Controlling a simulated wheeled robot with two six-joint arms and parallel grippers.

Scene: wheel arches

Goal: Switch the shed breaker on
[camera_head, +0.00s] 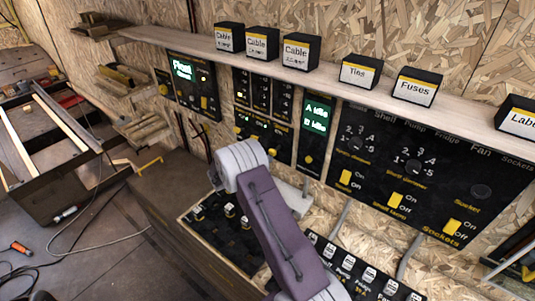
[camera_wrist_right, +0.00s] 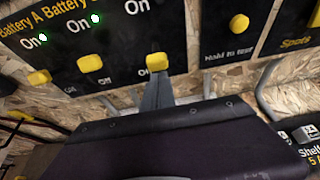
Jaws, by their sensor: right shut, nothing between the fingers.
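A row of breakers with white labels (camera_head: 370,274) sits low on the wall panel at the bottom of the head view, partly covered by my right arm. Part of a breaker label (camera_wrist_right: 308,150) shows at the right edge of the wrist view; it starts with "She", and I cannot tell whether it is the shed breaker. In the wrist view my right gripper (camera_wrist_right: 158,88) is shut and empty, its tip just below a yellow switch (camera_wrist_right: 157,62); I cannot tell if they touch. In the head view its fingers are hidden behind my arm. My left gripper is not in view.
Above stands a black panel (camera_head: 365,187) with dials and yellow switches. A wooden shelf (camera_head: 330,83) with labelled black boxes runs over it. Grey conduits (camera_head: 408,248) come down the wall. A black board with small switches (camera_head: 207,228) lies left of my arm.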

